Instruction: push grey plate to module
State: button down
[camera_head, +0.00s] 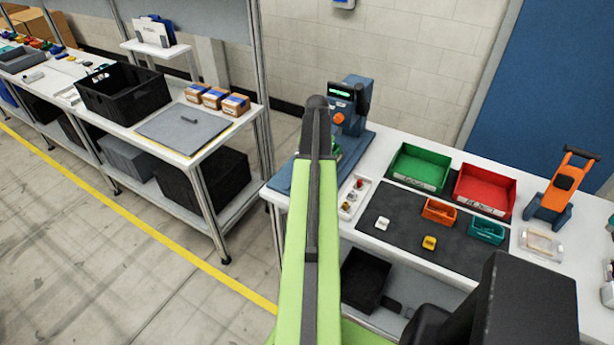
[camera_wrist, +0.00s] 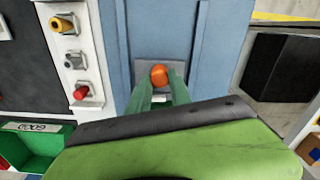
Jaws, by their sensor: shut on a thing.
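In the wrist view the grey plate (camera_wrist: 141,72) lies on a blue base (camera_wrist: 203,52) with raised rails, and an orange knob (camera_wrist: 159,72) stands on it. My gripper (camera_wrist: 161,85) has its green fingers shut on this knob, one on each side. In the head view my arm hides the plate and most of my gripper. A blue unit with a green display (camera_head: 349,103) stands at the back of the blue base (camera_head: 284,179); I cannot tell whether it is the module. The plate's gap to any module is hidden.
A white strip with small knobs (camera_head: 354,198) lies beside the base. A green bin (camera_head: 420,167), a red bin (camera_head: 485,191) and a dark mat (camera_head: 405,214) are to the right. Another bench with a black crate (camera_head: 122,92) stands left, across a floor gap.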

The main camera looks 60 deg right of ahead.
jog(key=d, duration=0.7)
jog(key=shift+d, duration=0.35)
jog(key=c, duration=1.2)
grip_release()
notch_tip(320, 180, up, 18)
jog(key=p, duration=1.7)
jog(key=shift+f, duration=0.25)
jog(key=shift+c, duration=0.3)
